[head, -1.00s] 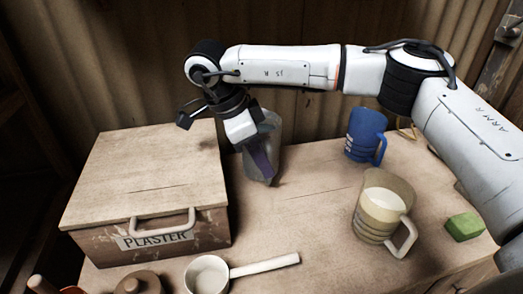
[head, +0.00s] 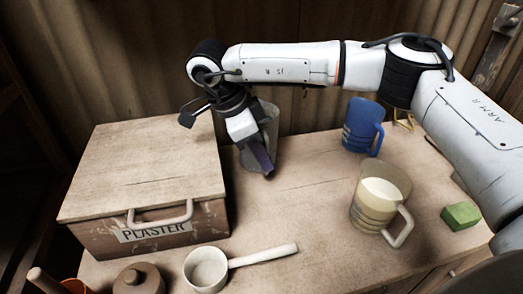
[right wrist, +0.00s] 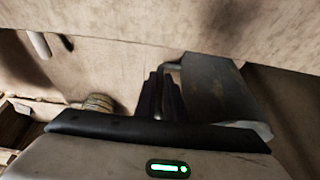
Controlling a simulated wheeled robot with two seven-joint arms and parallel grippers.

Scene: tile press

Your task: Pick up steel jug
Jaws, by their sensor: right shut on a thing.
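The steel jug (head: 270,138) is a grey, tall vessel on the table behind the plaster box's right side. My right gripper (head: 260,157) covers part of it in the head view. In the right wrist view the jug (right wrist: 214,88) lies just right of the dark fingers (right wrist: 160,97), which are shut on what looks like its handle. I cannot tell whether its base touches the table. My left gripper is not in view.
A wooden box labelled PLASTER (head: 150,242) stands close on the left. A blue mug (head: 363,126), a clear measuring jug (head: 381,200) and a green block (head: 461,216) stand to the right. The table centre is clear.

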